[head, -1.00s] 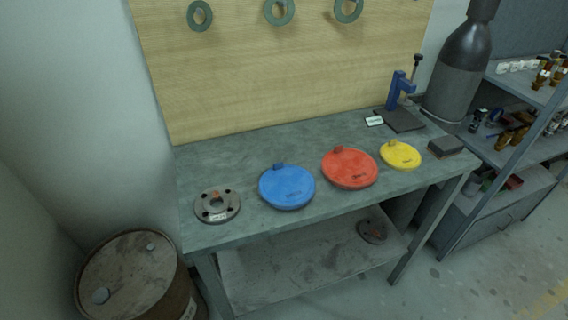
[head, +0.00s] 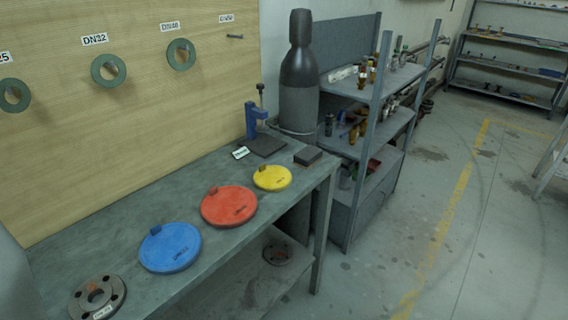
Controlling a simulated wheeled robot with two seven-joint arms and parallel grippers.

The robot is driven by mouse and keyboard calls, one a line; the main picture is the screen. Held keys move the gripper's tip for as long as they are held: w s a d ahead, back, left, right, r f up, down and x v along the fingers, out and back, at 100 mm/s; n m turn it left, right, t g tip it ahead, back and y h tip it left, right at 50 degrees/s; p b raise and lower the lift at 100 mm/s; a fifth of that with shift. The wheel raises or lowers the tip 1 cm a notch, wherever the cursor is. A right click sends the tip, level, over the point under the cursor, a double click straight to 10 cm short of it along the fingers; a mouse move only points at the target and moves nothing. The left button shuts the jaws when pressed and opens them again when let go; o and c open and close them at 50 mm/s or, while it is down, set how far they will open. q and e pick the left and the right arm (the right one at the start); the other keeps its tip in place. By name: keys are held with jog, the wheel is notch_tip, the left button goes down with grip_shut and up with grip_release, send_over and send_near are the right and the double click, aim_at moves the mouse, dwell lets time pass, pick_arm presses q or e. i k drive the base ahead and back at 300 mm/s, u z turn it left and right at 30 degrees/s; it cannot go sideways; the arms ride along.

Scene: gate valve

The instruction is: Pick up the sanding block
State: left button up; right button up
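The sanding block (head: 308,155) is a small dark grey block. It lies flat on the right end of the workbench (head: 216,253), near the bench's right edge and to the right of the yellow disc. Nothing touches or covers it. Neither of my grippers shows in the head view.
Yellow (head: 272,178), red (head: 229,206) and blue (head: 170,247) discs and a metal flange (head: 97,297) lie along the bench. A blue press (head: 256,122) and a dark gas cylinder (head: 299,80) stand behind the block. A shelf unit (head: 362,190) is to the right. The floor (head: 420,215) beyond it is open.

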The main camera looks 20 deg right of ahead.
aim_at(310, 155)
jog(key=z, duration=1.95)
jog(key=i, duration=1.9)
jog(key=u, duration=3.45)
